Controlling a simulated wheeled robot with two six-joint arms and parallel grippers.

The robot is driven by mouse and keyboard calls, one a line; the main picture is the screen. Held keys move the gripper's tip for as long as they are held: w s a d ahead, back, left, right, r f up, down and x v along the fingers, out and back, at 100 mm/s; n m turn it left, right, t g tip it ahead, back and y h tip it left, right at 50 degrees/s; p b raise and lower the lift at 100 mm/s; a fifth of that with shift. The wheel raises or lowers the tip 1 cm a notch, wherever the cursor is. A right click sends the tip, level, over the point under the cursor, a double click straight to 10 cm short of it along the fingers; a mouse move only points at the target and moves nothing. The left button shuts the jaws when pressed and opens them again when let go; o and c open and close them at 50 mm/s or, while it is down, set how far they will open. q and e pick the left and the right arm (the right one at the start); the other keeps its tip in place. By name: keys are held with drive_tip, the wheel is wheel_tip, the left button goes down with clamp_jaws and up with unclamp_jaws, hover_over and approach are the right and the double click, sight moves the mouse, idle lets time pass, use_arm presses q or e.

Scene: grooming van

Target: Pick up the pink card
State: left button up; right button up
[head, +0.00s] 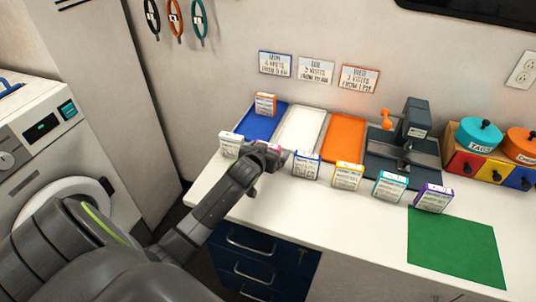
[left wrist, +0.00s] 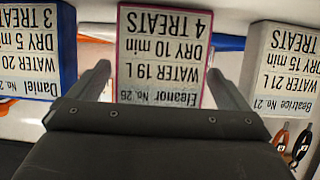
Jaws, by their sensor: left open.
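The pink card (left wrist: 160,50) stands on the counter with a white printed face reading Eleanor No. 26, upside down in the left wrist view. In the head view only a sliver of its pink edge shows; my left gripper hides most of it. My left gripper (head: 268,158) is open in front of the card. My right gripper is not in view.
A white-faced card (head: 231,144) and a blue card (head: 306,164) stand close on either side. Yellow (head: 347,176), teal (head: 389,187) and purple (head: 433,198) cards continue rightward. Blue, white (head: 300,128) and orange (head: 344,138) trays lie behind. A green mat (head: 455,247) is bare.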

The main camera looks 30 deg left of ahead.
use_arm(q)
drive_tip(key=c, duration=1.1)
drive_tip(key=shift+o, duration=0.2)
